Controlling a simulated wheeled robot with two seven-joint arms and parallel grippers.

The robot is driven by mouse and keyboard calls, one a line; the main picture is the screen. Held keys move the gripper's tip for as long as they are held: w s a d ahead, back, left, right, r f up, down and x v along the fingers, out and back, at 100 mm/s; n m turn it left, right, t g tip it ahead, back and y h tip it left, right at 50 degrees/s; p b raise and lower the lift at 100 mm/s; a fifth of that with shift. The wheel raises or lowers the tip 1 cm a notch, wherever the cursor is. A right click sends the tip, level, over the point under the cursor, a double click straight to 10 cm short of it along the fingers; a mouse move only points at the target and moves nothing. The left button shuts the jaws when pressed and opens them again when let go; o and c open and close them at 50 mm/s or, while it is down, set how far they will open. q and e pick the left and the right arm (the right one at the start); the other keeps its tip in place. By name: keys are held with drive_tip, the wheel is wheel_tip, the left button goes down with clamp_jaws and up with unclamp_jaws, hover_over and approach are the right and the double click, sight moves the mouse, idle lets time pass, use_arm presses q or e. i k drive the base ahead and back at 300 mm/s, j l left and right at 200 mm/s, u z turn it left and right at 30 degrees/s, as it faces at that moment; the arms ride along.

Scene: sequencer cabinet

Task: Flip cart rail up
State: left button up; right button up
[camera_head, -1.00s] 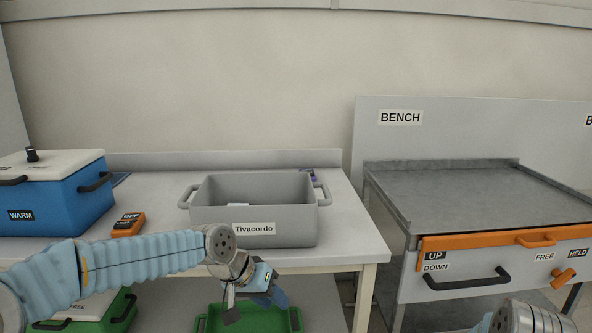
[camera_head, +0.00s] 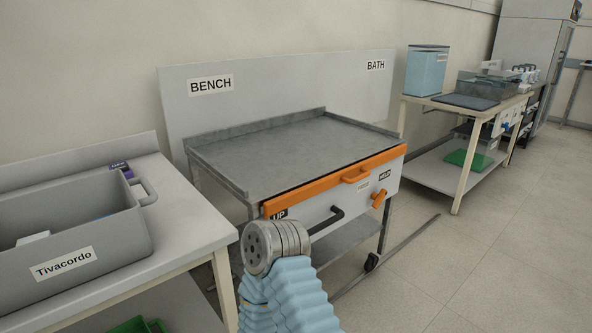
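The cart rail (camera_head: 325,182) is an orange bar with an orange handle (camera_head: 357,175). It runs along the front top edge of the bench cart (camera_head: 290,150), just above the label UP. An orange knob (camera_head: 379,199) sits on the white front panel below it, near the labels FREE and HELD. The label DOWN and part of the black pull handle (camera_head: 327,220) are hidden behind my arm. One of my arms rises from the bottom middle in front of the cart's left side; its gripper is not visible. Neither gripper shows in this view.
A grey bin (camera_head: 100,225) labelled Tivacordo stands on the white table (camera_head: 190,215) at left. A second table at right holds a blue container (camera_head: 427,70) and a clear tank (camera_head: 487,84). Open floor (camera_head: 450,265) lies to the right of the cart.

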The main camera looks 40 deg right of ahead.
sight(350, 175)
drive_tip(key=z, duration=1.8)
